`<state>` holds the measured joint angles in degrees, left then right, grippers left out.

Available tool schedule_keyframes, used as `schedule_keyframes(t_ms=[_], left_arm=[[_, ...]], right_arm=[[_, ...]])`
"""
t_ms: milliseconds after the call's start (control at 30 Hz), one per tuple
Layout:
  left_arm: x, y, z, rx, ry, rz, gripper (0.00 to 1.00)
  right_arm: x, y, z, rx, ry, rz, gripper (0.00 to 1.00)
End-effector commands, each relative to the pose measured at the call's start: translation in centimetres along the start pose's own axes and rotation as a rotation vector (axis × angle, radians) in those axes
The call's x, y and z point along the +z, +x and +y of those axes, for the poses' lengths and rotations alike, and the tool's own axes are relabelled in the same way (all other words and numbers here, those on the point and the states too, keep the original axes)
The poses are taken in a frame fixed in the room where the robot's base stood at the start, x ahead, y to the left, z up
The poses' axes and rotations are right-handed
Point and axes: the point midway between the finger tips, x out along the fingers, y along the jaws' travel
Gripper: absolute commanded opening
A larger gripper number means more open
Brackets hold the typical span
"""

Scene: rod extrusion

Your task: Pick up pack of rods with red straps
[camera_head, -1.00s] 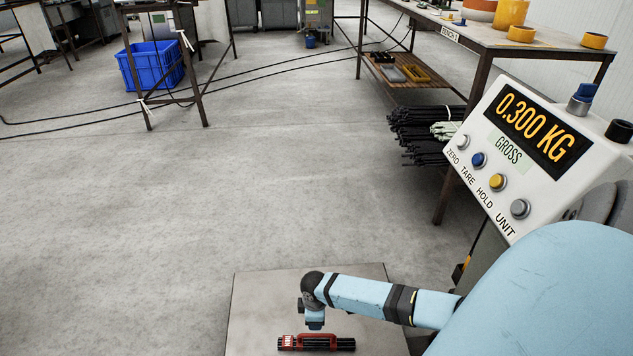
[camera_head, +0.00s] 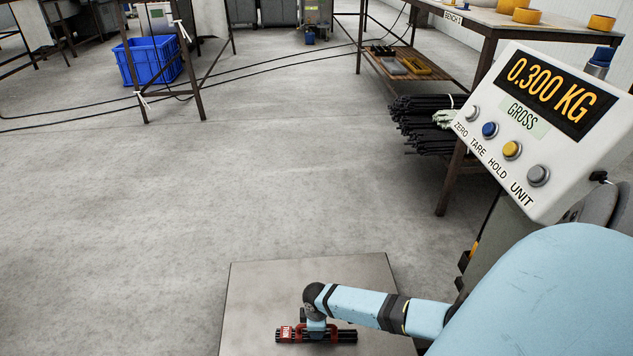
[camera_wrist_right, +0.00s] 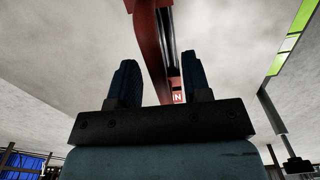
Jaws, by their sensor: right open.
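The pack of dark rods with red straps (camera_head: 345,336) lies on the grey scale plate (camera_head: 255,300) at the bottom of the head view. My right gripper (camera_head: 316,331) is right above the pack and covers its middle. In the right wrist view, my two dark fingers (camera_wrist_right: 160,78) stand apart, with a red part of the pack (camera_wrist_right: 150,45) and dark rods showing between and beyond them. The fingers are open, and I cannot tell whether they touch the pack. My left gripper is not in view.
The scale display (camera_head: 545,90) reads 0.300 KG and stands right of the plate, near my right arm. Behind it are a bench (camera_head: 490,28) and a bundle of black rods (camera_head: 425,125). A blue crate (camera_head: 150,62) is far left. Cables cross the open floor.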

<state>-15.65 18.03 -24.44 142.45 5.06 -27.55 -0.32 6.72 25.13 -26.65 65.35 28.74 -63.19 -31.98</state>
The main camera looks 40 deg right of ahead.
Motion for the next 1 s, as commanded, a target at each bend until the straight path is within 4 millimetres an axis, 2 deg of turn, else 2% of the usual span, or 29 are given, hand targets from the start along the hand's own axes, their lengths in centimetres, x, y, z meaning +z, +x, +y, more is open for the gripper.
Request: schedule_keyframes(t_ms=[133,300,333,767,867,1000], left_arm=[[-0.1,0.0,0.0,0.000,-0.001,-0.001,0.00],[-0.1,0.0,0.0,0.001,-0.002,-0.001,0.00],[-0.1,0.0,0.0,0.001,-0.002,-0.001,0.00],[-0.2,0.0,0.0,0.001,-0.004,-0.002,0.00],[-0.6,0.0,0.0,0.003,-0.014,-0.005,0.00],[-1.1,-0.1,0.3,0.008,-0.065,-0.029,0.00]], right_arm=[[0.0,-0.1,0.0,0.000,0.000,0.001,0.44],[0.0,-0.1,0.0,0.000,0.000,0.001,0.05],[0.0,-0.1,0.0,0.000,0.000,0.001,0.00],[-0.1,-0.4,0.0,0.001,0.000,0.002,0.00],[-0.1,-1.1,0.0,0.001,-0.001,0.002,0.00],[-0.1,-3.0,0.1,0.002,-0.001,0.003,0.00]])
